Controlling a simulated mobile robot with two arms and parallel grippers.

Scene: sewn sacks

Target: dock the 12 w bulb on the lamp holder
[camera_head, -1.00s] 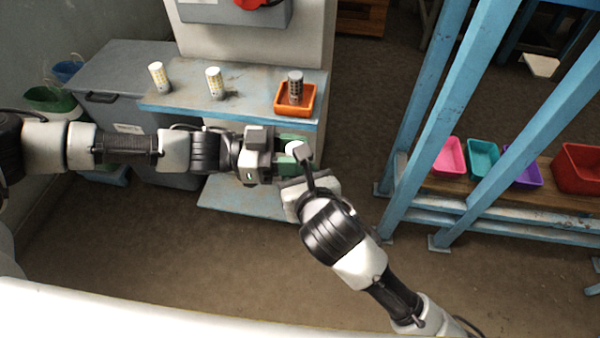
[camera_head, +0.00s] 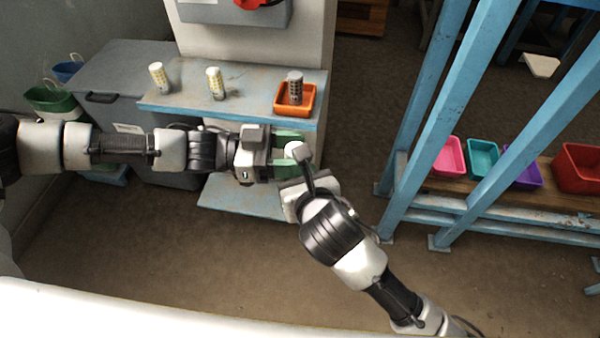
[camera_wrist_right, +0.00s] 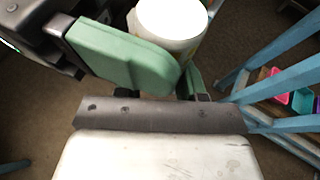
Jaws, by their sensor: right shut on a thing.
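A white, round-ended thing (camera_head: 296,150), likely the bulb, is between the two grippers in the head view. In the right wrist view it is a white cylinder (camera_wrist_right: 172,20) with a flat end; no wattage marking is readable. My right gripper (camera_head: 303,163) is shut on it from the lower right. My left gripper (camera_head: 288,154) reaches in from the left, its green fingers open and spread on either side of the white thing. One green finger (camera_wrist_right: 125,55) shows large beside it in the right wrist view. I cannot identify the lamp holder.
On the blue-edged bench (camera_head: 245,105) stand two pale, yellow-dotted bulbs (camera_head: 159,77) (camera_head: 215,83). An orange tray (camera_head: 280,107) holds a dark grey one (camera_head: 295,87). A grey panel box with a red part (camera_head: 262,3) is above. Blue posts and coloured bins (camera_head: 448,157) are at right.

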